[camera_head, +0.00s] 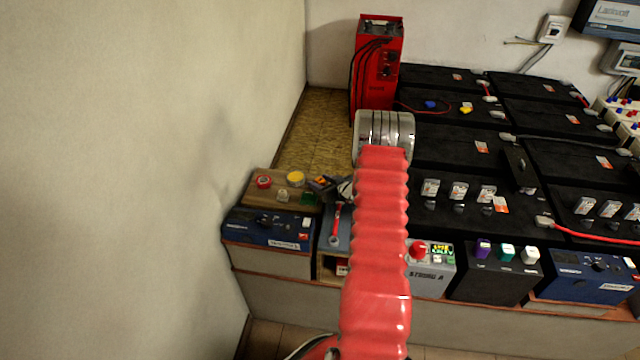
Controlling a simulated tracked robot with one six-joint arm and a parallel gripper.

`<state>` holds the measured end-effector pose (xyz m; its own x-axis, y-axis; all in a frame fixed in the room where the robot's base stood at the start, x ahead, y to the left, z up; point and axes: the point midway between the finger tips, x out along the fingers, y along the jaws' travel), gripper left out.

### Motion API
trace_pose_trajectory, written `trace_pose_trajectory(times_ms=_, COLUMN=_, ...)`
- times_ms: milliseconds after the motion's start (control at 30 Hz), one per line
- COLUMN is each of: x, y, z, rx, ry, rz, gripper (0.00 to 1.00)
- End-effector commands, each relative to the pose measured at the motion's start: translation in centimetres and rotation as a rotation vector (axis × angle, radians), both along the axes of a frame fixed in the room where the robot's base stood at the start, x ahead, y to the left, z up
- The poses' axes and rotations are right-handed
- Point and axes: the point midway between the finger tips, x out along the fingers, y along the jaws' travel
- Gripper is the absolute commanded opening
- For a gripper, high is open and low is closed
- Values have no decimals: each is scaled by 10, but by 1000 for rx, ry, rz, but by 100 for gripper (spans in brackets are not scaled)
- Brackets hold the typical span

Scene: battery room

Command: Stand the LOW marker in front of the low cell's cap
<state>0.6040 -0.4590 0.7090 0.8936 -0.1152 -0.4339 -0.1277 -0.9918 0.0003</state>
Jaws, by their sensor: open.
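I cannot make out the word LOW on anything, so I cannot tell which thing is the LOW marker. Small loose pieces lie on a wooden board (265,199) at left: a red round piece (264,182), a yellow disc (295,179), a pale block (283,195) and a green block (308,197). Black batteries (440,152) fill the right side, with several grey caps on the front ones, such as this cap (458,190). I cannot tell which cell is low. My red arm rises through the middle to a grey joint; the jaws cannot be made out.
A tall red charger (379,70) stands at the back. A blue unit (268,228) is below the board, with a wrench (336,225) beside it. Several boxes, including a grey meter (432,270), line the front edge. Red cables cross the batteries. A wall closes the left.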

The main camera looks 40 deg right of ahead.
Motion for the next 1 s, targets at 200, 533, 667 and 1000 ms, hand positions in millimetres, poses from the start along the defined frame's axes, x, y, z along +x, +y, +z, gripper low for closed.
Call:
trace_pose_trajectory(times_ms=200, x=-24, y=2, z=12, rx=0, ry=0, rz=-3, gripper=43)
trace_pose_trajectory(times_ms=533, x=-76, y=8, z=36, rx=1, ry=1, rz=-4, gripper=43)
trace_pose_trajectory(times_ms=667, x=-92, y=10, z=45, rx=0, ry=0, rz=-4, gripper=43)
trace_pose_trajectory(times_ms=1000, x=-106, y=14, z=51, rx=1, ry=0, rz=0, gripper=43)
